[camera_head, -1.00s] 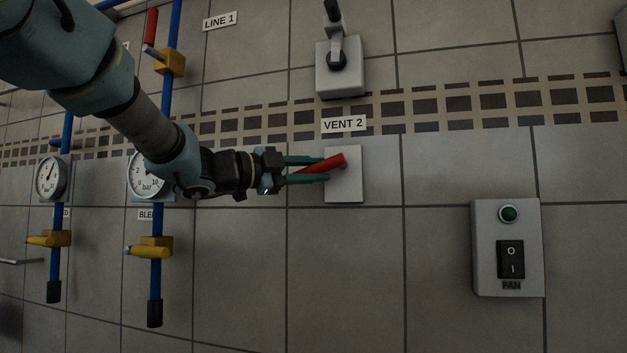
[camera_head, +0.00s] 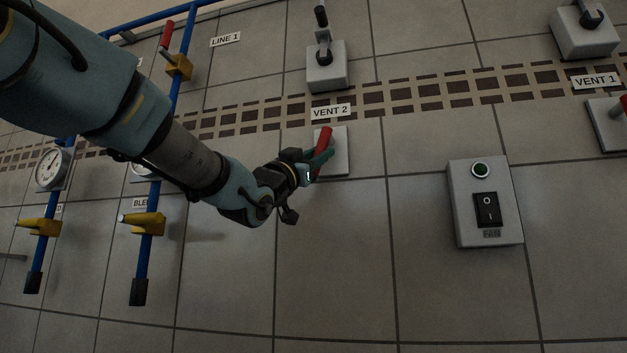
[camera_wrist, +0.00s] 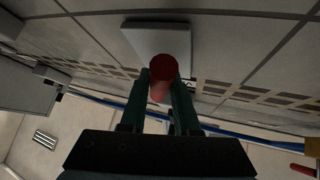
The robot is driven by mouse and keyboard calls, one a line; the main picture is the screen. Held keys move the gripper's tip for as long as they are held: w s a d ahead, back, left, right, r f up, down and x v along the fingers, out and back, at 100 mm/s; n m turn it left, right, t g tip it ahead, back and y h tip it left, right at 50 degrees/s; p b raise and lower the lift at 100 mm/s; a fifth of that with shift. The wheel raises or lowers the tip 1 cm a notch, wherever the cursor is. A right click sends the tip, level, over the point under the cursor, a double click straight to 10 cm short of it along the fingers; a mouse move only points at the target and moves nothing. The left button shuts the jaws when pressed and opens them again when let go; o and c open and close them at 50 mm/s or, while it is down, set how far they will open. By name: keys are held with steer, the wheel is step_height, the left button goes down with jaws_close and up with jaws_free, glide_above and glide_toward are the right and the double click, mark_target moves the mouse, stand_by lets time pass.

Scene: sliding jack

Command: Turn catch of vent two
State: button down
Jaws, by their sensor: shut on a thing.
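The catch of vent two is a red handle (camera_head: 324,139) on a pale grey wall plate (camera_head: 340,156), below the label "VENT 2" (camera_head: 331,111). The handle stands steep, close to upright, leaning slightly right at its top. My gripper (camera_head: 319,160) comes from the lower left with its green fingers around the handle, shut on it. In the wrist view the round red end of the handle (camera_wrist: 163,68) shows between the two fingers (camera_wrist: 160,92), in front of the plate (camera_wrist: 135,36). The handle's pivot is hidden.
A grey lever box (camera_head: 326,69) sits above. A fan switch box (camera_head: 485,202) is at right, and the "VENT 1" plate (camera_head: 608,130) is at the far right. Blue pipes with yellow valve handles (camera_head: 142,219) are at left. The wall below the catch is clear.

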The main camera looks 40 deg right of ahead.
steer(key=n+t+b, duration=0.2)
steer(key=n+t, duration=0.1)
steer(key=s+f+n+t+b, duration=0.1)
steer(key=n, duration=0.1)
steer(key=shift+d+t+b, duration=0.35)
steer(key=shift+t, duration=0.05)
steer(key=shift+s+d+r+n+t+b, duration=0.1)
steer(key=shift+r+n+t+b, duration=0.15)
steer(key=shift+n+t+b, duration=0.55)
steer(key=shift+s+r+n+t+y, duration=0.15)
steer(key=shift+n+t+y, duration=0.15)
steer(key=shift+n, duration=0.3)
steer(key=c, duration=0.7)
jaws_free()
steer(key=shift+o, duration=0.2)
steer(key=b+v, duration=0.1)
steer(key=v, duration=0.9)
steer(key=shift+a+f+b, duration=0.25)
steer(key=shift+f+b, duration=0.1)
steer(key=shift+b, duration=0.05)
